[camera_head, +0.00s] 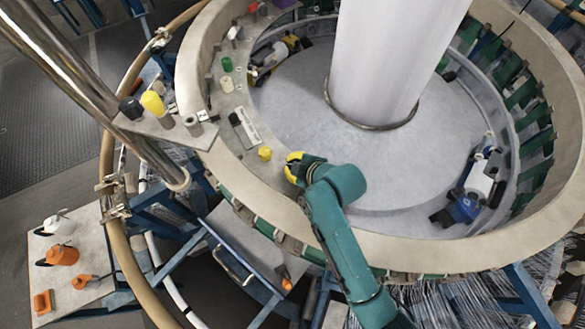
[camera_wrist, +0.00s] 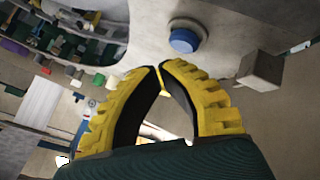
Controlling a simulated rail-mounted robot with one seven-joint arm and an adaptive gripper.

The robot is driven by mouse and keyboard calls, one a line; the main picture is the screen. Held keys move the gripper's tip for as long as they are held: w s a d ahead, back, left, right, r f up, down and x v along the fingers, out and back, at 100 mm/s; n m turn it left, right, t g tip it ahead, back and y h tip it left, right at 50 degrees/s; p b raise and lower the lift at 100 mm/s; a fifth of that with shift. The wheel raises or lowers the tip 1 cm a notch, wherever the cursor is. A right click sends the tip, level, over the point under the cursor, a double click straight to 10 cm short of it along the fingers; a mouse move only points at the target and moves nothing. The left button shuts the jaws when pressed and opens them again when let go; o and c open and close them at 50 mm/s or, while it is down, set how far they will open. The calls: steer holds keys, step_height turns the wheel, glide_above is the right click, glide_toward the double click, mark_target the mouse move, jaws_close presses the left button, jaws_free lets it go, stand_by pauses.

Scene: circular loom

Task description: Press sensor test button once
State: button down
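A blue round button (camera_wrist: 184,40) on a pale round base shows in the wrist view, on a light grey surface just beyond and slightly right of my fingertips. I see no label on it, so I cannot tell for certain that it is the sensor test button. I cannot make it out in the head view. My gripper (camera_wrist: 160,68) has yellow ribbed fingers with their tips together and nothing visible between them. It looks apart from the button. In the head view my gripper (camera_head: 291,167) is over the loom ring's inner edge, right of a small yellow knob (camera_head: 265,153).
A grey block (camera_wrist: 262,71) stands right of the button. The loom ring (camera_head: 400,246) surrounds a grey plate with a white central column (camera_head: 390,50). A black-capped part (camera_head: 235,119) and other small knobs sit on the ring. A side table (camera_head: 75,285) holds orange items.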

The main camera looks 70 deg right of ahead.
stand_by(0.5)
steer(key=shift+f, duration=0.4)
steer(key=shift+f+b, duration=0.3)
steer(key=shift+f, duration=0.25)
stand_by(0.6)
steer(key=shift+r+p, duration=0.9)
steer(key=shift+p, duration=0.05)
steer(key=shift+r, duration=0.1)
step_height(320, 180, up, 5)
steer(key=p, duration=0.5)
